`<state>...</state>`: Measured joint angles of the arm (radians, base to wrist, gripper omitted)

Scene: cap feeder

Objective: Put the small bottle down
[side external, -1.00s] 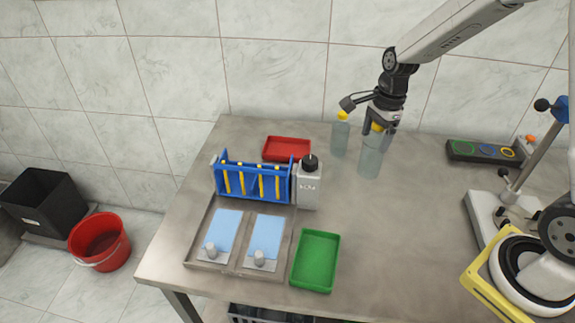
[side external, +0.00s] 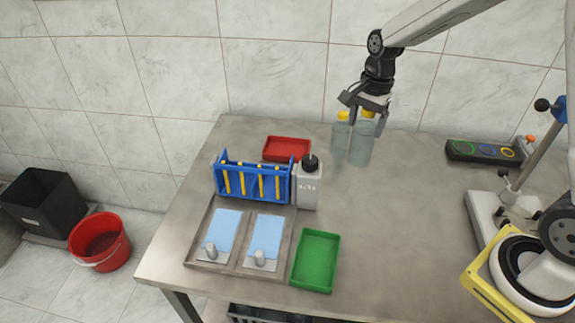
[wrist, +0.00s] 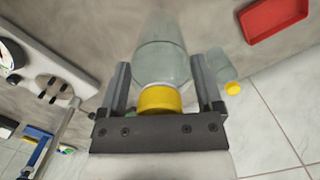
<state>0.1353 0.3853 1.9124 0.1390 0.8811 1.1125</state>
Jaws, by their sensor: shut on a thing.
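My gripper (side external: 366,112) is shut on a clear grey-green bottle (side external: 361,145) with a yellow cap. In the wrist view the bottle (wrist: 160,62) sits between both fingers, its yellow cap (wrist: 159,99) close to the gripper body. The held bottle looks upright; I cannot tell whether its base touches the table. A second yellow-capped bottle (side external: 339,139) stands just left of it, partly overlapped in the side view. In the wrist view this second bottle (wrist: 219,66) is to the right, apart from the held one. I cannot tell their true sizes apart.
A red tray (side external: 287,149), blue rack (side external: 252,197), black-capped white bottle (side external: 308,189) and green tray (side external: 316,261) are on the table's left. A dark panel with coloured rings (side external: 484,152) lies at right. The table middle (side external: 400,220) is clear.

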